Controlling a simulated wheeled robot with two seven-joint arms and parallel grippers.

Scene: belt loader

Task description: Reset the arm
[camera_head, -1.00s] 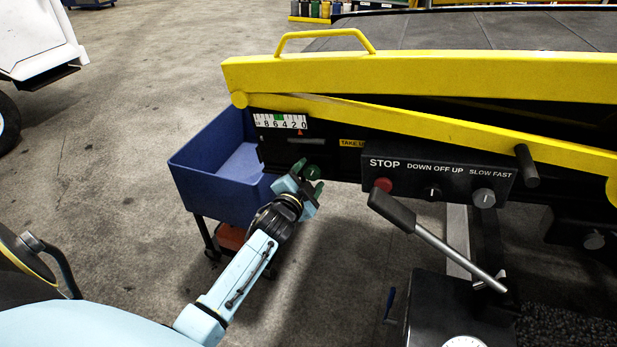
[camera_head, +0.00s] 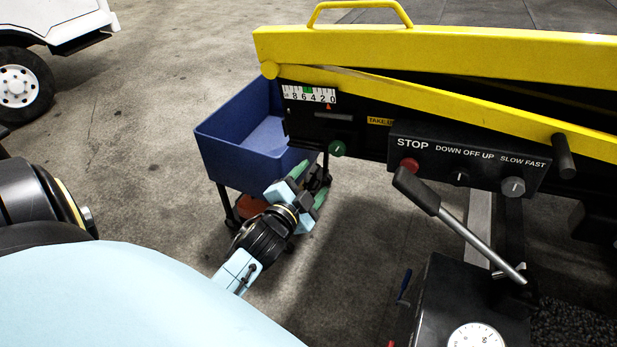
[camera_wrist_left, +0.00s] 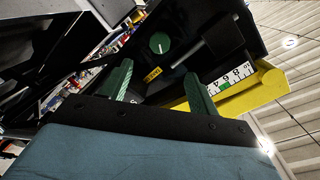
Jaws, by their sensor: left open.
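My left gripper (camera_head: 318,184) is in front of the blue bin, below the green knob (camera_head: 337,149) on the belt loader's side. It is open and empty, with its green fingers apart in the left wrist view (camera_wrist_left: 160,88). In that view the green knob (camera_wrist_left: 159,43) shows beyond the fingers, apart from them. My left arm (camera_head: 262,240) reaches in from the lower left. My right gripper is not in view.
The blue bin (camera_head: 222,160) stands on a cart behind my gripper. The loader's control panel (camera_head: 470,165) has a red stop button (camera_head: 409,165) and knobs. A lever (camera_head: 460,225) rises from a black box at lower right. Floor is open at left.

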